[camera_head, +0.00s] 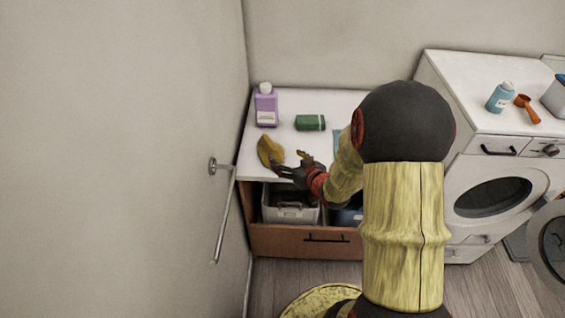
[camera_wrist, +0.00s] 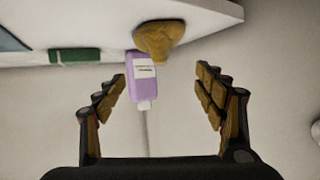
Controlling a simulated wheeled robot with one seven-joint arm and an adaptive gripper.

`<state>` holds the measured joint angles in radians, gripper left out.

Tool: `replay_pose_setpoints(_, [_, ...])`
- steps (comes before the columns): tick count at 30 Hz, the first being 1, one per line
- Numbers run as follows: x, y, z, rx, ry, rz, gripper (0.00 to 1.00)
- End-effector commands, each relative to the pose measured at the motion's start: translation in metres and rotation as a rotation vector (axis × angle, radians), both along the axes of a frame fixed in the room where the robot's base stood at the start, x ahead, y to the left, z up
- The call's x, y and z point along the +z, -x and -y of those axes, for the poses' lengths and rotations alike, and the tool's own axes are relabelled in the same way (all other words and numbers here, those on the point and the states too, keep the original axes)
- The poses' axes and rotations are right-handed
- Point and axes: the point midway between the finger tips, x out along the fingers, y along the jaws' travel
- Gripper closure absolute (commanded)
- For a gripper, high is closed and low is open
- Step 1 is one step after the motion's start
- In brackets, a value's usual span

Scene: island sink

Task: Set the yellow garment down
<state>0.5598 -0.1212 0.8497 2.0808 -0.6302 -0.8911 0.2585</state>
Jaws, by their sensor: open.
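The yellow garment (camera_head: 269,151) is a crumpled mustard-coloured heap on the white counter (camera_head: 350,103), near its front left edge. It also shows in the wrist view (camera_wrist: 160,38), at the top, apart from the fingers. My gripper (camera_head: 288,162) is just right of the garment in the head view, near the counter's front edge. In the wrist view my gripper (camera_wrist: 163,95) is open, with its two fingers spread wide and nothing between them in contact. My arm hides part of the counter's right side.
A purple bottle (camera_head: 266,105) and a green package (camera_head: 310,122) stand further back on the counter. An open drawer below holds a grey basket (camera_head: 290,208). A wall rail (camera_head: 224,215) juts out at left. A washing machine (camera_head: 490,190) with bottle and scoop is right.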

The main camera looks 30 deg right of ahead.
Motion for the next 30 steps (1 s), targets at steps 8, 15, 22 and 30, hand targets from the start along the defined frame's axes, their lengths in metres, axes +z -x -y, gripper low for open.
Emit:
replay_pose_setpoints(8, [0.076, 0.002, -0.012, -0.062, 0.128, -0.15, 0.3])
replay_pose_setpoints(15, [0.153, 0.066, -0.062, -0.109, 0.148, -0.347, 0.3])
replay_pose_setpoints(22, [0.196, 0.17, -0.134, -0.041, 0.08, -0.535, 0.3])
replay_pose_setpoints(30, [0.207, 0.252, -0.181, 0.064, 0.026, -0.665, 0.3])
